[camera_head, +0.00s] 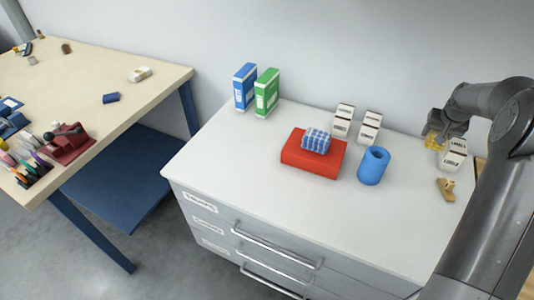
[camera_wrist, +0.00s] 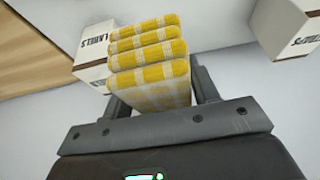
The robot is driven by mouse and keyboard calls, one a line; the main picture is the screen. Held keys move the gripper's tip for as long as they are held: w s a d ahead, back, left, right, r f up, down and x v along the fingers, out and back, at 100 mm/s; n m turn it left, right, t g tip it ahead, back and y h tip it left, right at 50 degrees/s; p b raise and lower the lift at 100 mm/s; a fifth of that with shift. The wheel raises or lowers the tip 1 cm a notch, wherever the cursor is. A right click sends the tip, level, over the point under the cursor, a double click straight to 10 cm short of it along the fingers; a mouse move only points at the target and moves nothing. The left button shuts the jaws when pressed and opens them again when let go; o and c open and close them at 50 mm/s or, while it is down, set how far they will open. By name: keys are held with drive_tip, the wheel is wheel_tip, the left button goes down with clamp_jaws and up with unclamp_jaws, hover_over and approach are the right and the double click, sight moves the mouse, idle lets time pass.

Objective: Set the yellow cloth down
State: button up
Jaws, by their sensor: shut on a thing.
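The yellow cloth (camera_wrist: 150,70) is a folded stack with a yellow and white check. In the wrist view it sits between the two fingers of my gripper (camera_wrist: 160,88), which is shut on it. In the head view my gripper (camera_head: 437,135) is at the right, over the back right part of the grey cabinet top (camera_head: 230,165). Only a small part of the yellow cloth (camera_head: 432,141) shows there, beside a white label box (camera_head: 453,154). I cannot tell whether the cloth touches the cabinet top.
A blue checked cloth (camera_head: 316,139) lies on a red box (camera_head: 312,160). A blue cylinder (camera_head: 373,166), several white label boxes (camera_head: 369,128), a small wooden piece (camera_head: 446,188) and blue and green binders (camera_head: 266,92) stand around. The cabinet's front left is clear. A workbench (camera_head: 90,70) is at left.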

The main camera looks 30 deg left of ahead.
drive_tip(key=r, duration=0.3)
drive_tip(key=a+r, duration=0.1)
drive_tip(key=r, duration=0.1)
drive_tip(key=s+a+n+y, duration=0.25)
drive_tip(key=a+n, duration=0.25)
drive_tip(key=a, duration=1.1)
drive_tip(key=n+g+y, duration=0.2)
drive_tip(key=n+g, duration=0.2)
drive_tip(key=n, duration=0.9)
hover_over(215, 165)
drive_tip(key=d, duration=0.2)
drive_tip(key=f, duration=1.1)
drive_tip(key=shift+w+d+f, duration=0.1)
drive_tip(key=shift+w+f, duration=0.15)
drive_tip(key=shift+f, duration=0.15)
drive_tip(key=shift+s+a+f, duration=0.15)
drive_tip(key=shift+a+f, duration=0.2)
drive_tip(key=shift+a, duration=0.1)
drive_tip(key=shift+f, duration=1.95)
